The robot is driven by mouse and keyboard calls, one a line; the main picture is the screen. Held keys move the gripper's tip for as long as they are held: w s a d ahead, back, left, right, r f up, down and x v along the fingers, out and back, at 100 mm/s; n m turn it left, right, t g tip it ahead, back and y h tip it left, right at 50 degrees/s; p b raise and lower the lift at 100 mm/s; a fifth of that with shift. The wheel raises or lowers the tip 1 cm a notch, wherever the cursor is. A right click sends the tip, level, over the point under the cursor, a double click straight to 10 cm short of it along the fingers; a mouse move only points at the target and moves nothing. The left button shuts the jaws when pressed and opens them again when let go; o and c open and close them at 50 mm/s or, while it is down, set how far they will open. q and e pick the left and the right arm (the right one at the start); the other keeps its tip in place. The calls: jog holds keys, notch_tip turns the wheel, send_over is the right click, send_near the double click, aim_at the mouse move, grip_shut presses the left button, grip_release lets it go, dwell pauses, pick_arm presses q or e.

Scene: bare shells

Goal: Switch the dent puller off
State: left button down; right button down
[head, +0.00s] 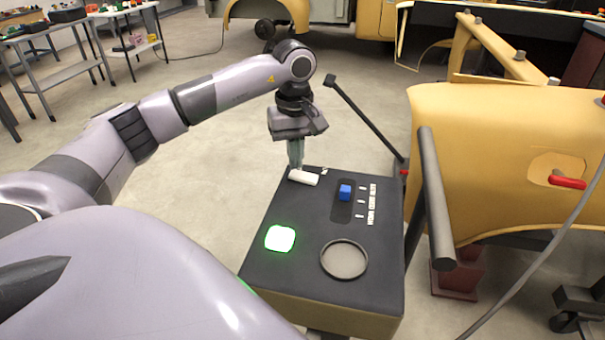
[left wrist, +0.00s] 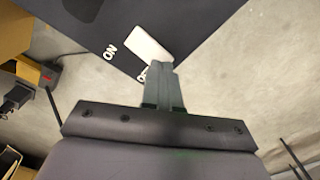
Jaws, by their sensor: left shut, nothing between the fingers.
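The dent puller (head: 310,250) is a box with a dark top panel. A white switch piece (head: 303,177) sits at the panel's far left corner; it also shows in the left wrist view (left wrist: 149,44). An ON label (left wrist: 110,52) is beside it, and another label (left wrist: 142,76) is partly hidden by my fingers. A square lamp (head: 280,238) glows green. My left gripper (head: 296,166) is shut and empty, pointing down with its fingertips right at the switch's end; I cannot tell whether they touch. My right gripper is not in view.
A blue slider knob (head: 345,192) and a round ring (head: 344,259) are on the panel. A dark bar (head: 435,200) rises along its right side, by a yellow car panel (head: 500,160). A grey cable (head: 535,255) hangs at right.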

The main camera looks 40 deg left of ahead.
aim_at(295, 174)
pick_arm(q)
jog(key=shift+f+b, duration=0.65)
jog(key=shift+f, duration=0.35)
dwell(0.7)
jog(key=shift+r, duration=0.1)
jog(key=shift+r+p, duration=2.9)
jog(key=shift+r, duration=0.55)
